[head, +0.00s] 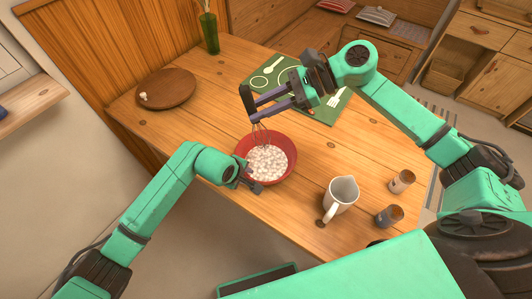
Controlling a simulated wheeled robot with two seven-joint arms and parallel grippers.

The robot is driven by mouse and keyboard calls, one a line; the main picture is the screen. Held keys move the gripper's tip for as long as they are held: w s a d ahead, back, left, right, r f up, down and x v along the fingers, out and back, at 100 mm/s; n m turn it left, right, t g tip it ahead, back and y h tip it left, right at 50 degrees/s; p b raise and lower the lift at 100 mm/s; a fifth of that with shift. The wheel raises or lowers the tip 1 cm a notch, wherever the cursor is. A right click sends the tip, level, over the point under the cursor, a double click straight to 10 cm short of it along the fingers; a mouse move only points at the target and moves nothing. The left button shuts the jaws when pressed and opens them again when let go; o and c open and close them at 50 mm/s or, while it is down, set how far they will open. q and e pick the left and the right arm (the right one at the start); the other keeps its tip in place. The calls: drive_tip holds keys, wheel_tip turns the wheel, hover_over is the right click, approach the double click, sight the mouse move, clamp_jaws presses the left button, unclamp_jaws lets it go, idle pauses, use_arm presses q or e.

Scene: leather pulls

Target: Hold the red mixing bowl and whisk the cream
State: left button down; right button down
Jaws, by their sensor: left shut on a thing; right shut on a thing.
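The red mixing bowl (293,156) stands on the wooden table and holds lumpy white cream (268,162). My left gripper (250,184) is shut on the bowl's rim at its lower left side. My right gripper (254,106) is above the bowl's far side, shut on the whisk (261,134). The whisk's wire end hangs down to the cream at the far part of the bowl. Whether the wires are in the cream is hard to tell. The whisk's handle is partly hidden by the gripper fingers.
A white jug (341,194) and two small cups (402,181) (389,215) stand right of the bowl. A green placemat (318,112) with cutlery lies behind, under my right arm. A round wooden board (166,88) and a green vase (208,33) stand at the far left.

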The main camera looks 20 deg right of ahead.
sight(257, 125)
use_arm(q)
drive_tip(key=c, duration=0.6)
unclamp_jaws()
drive_tip(key=v, duration=1.2)
drive_tip(key=x, duration=1.1)
drive_tip(key=shift+d+f, duration=0.1)
drive_tip(key=shift+f, duration=0.1)
drive_tip(key=shift+w+f, duration=0.15)
drive_tip(key=shift+f, duration=0.1)
use_arm(e)
wheel_tip(257, 125, down, 5)
